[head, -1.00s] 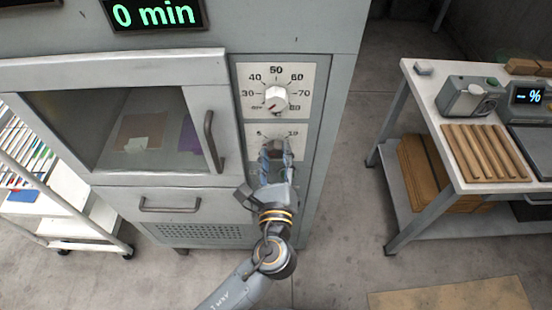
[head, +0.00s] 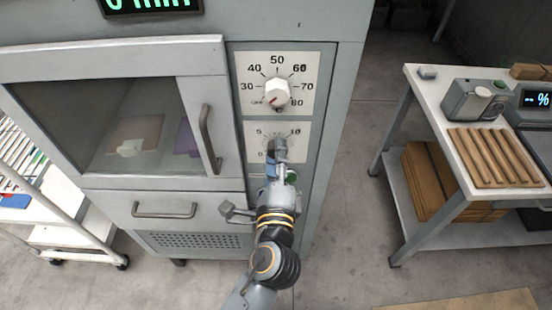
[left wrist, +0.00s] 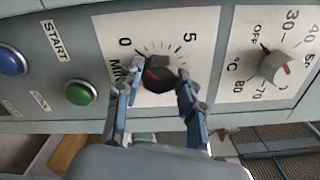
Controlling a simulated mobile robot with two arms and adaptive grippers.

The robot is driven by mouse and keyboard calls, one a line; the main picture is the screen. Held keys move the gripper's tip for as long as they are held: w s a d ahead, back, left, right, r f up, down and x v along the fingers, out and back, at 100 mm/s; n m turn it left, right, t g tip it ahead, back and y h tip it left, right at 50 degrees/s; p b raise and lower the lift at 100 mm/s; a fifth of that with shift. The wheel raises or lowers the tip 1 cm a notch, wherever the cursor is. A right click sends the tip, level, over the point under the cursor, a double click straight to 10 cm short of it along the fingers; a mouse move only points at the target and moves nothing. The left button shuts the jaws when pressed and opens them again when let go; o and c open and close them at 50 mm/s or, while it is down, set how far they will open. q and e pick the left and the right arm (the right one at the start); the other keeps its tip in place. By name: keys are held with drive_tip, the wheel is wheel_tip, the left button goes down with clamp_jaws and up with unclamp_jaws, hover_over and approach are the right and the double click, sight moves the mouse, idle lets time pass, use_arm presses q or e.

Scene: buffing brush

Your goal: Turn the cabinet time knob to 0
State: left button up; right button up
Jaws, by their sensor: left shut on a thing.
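The time knob (left wrist: 158,76) is dark with a red pointer mark, on a white MIN dial plate (left wrist: 150,30) in the left wrist view. Its mark points toward the upper left, near the 0 side. My left gripper (left wrist: 158,86) has its blue fingers on either side of this knob and is shut on it. In the head view my left gripper (head: 278,152) covers most of the knob and the lower dial. The display (head: 150,5) on the cabinet (head: 215,215) is cut off at the top; its green text appears to read 0 min. My right gripper is out of view.
The white temperature knob (head: 276,91) is just above the time dial. Below the dial is a green button (left wrist: 80,93), with a blue button (left wrist: 12,60) beside it. The door handle (head: 208,138) stands out at left. A workbench (head: 430,110) stands at right, with bare floor between.

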use_arm(q)
drive_tip(key=shift+n, duration=0.3)
drive_tip(key=o, duration=1.2)
drive_tip(key=shift+c, duration=0.2)
drive_tip(key=s, duration=1.2)
